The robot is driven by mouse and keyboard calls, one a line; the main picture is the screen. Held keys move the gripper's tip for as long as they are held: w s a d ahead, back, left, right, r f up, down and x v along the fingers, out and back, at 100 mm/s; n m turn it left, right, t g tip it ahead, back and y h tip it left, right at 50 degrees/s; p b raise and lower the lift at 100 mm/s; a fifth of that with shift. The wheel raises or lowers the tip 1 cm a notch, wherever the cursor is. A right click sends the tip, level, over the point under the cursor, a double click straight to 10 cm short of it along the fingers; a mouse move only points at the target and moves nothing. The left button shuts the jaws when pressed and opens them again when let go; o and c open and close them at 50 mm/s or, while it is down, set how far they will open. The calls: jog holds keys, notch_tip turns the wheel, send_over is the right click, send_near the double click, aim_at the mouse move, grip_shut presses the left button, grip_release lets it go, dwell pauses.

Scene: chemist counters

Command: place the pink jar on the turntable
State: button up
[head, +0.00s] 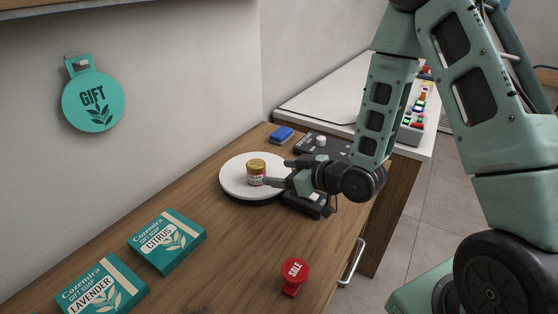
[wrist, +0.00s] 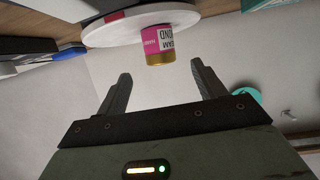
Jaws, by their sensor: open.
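The pink jar (head: 257,176), with a gold lid and a pink and white label, stands upright on the white round turntable (head: 234,184). In the wrist view, which is turned upside down, the jar (wrist: 157,42) hangs from the turntable (wrist: 115,32) with its gold lid pointing down. My gripper (head: 276,173) is open beside the jar, at its right in the head view. In the wrist view the two fingers of my gripper (wrist: 161,75) are spread apart and empty, with the jar just beyond the fingertips. The jar appears clear of both fingers.
A black device (head: 320,147) and a blue block (head: 281,133) are behind the turntable. Teal soap boxes, Citrus (head: 167,241) and Lavender (head: 101,288), lie at the front left. Bare wood (head: 235,245) lies between.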

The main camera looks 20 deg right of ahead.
jog(key=shift+s+d+r+p, duration=0.1)
jog(key=shift+s+r+p, duration=0.1)
jog(key=shift+s+p, duration=0.35)
jog(key=s+a+r+g+h, duration=0.2)
jog(key=s+a+r+g, duration=0.1)
jog(key=s, duration=0.6)
jog(key=s+a+r+n+g+h, duration=0.1)
jog(key=s+a+r+g, duration=0.3)
jog(key=s, duration=0.4)
jog(key=s+a+r+n+g+h, duration=0.1)
jog(key=s+a+r+g+h, duration=0.2)
jog(key=s, duration=0.6)
jog(key=shift+s+a+r+g, duration=0.15)
jog(key=shift+s+r+g, duration=0.15)
jog(key=shift+r+g, duration=0.6)
jog(key=shift+f, duration=0.25)
